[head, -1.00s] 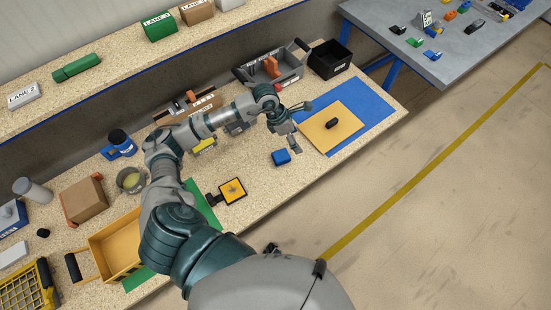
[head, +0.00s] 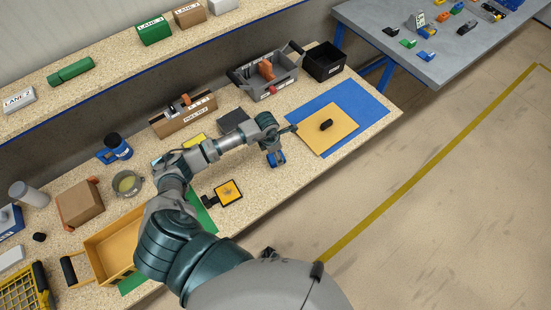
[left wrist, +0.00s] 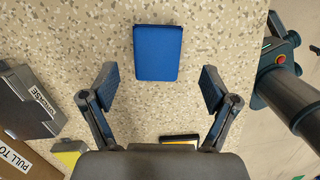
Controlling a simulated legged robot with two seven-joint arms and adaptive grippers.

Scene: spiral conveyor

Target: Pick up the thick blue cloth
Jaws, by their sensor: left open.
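The thick blue cloth (left wrist: 158,53) is a small folded blue block lying flat on the speckled bench. In the head view the cloth (head: 277,159) shows partly behind my left gripper (head: 276,150). In the left wrist view my left gripper (left wrist: 158,90) is open and empty, its two fingers spread wide. The cloth lies ahead of the fingertips, roughly centred between them, and no finger touches it.
A blue mat (head: 371,106) with a yellow sheet (head: 342,121) and a small black object (head: 326,125) lies to the right. A yellow-and-black pad (head: 228,193) lies to the left. A grey toolbox (head: 284,86) and cardboard box (head: 173,123) stand behind.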

